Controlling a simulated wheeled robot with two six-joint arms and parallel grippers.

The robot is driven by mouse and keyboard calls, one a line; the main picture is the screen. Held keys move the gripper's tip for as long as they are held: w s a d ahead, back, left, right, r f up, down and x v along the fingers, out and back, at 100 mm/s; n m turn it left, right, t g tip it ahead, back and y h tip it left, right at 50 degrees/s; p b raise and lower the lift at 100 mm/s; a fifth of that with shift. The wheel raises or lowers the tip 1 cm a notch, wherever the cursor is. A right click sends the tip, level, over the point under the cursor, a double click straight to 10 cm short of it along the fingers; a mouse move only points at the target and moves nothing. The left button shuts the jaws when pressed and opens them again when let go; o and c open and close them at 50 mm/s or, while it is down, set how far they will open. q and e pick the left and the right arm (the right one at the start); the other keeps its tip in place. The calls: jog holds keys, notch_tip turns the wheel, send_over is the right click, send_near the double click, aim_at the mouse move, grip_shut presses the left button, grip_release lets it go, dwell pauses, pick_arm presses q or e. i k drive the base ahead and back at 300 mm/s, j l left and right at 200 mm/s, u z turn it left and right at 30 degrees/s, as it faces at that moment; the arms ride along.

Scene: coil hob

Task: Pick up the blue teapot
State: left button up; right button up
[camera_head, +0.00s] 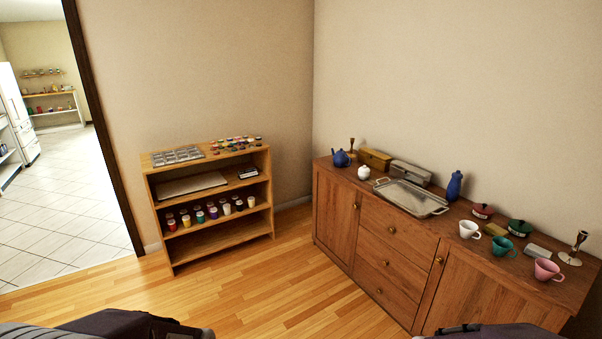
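The blue teapot (341,158) stands upright on the far left end of the wooden sideboard (392,231), near the wall corner. It is small in the view, and its spout and handle are only just visible. Parts of my arms show at the bottom edge, at the left and at the right. Neither gripper's fingers are in view, and nothing of mine is near the teapot.
Cups stand further right. A low shelf (208,203) stands left. The wooden floor (270,290) between is clear.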

aim_at(341, 159)
jog(key=i+u, duration=0.4)
jog(key=i, duration=1.85)
jog(key=i+j+z, duration=0.15)
jog(key=i, duration=0.35)
jog(key=i+j+z, duration=0.2)
jog(key=i, duration=0.35)
jog(key=i+j+z, duration=0.15)
jog(key=i, duration=0.35)
jog(key=i+j+z, duration=0.2)
jog(key=i, duration=0.3)
jog(key=i+j+z, duration=0.5)
jog(key=i+j, duration=0.1)
jog(key=i, duration=0.05)
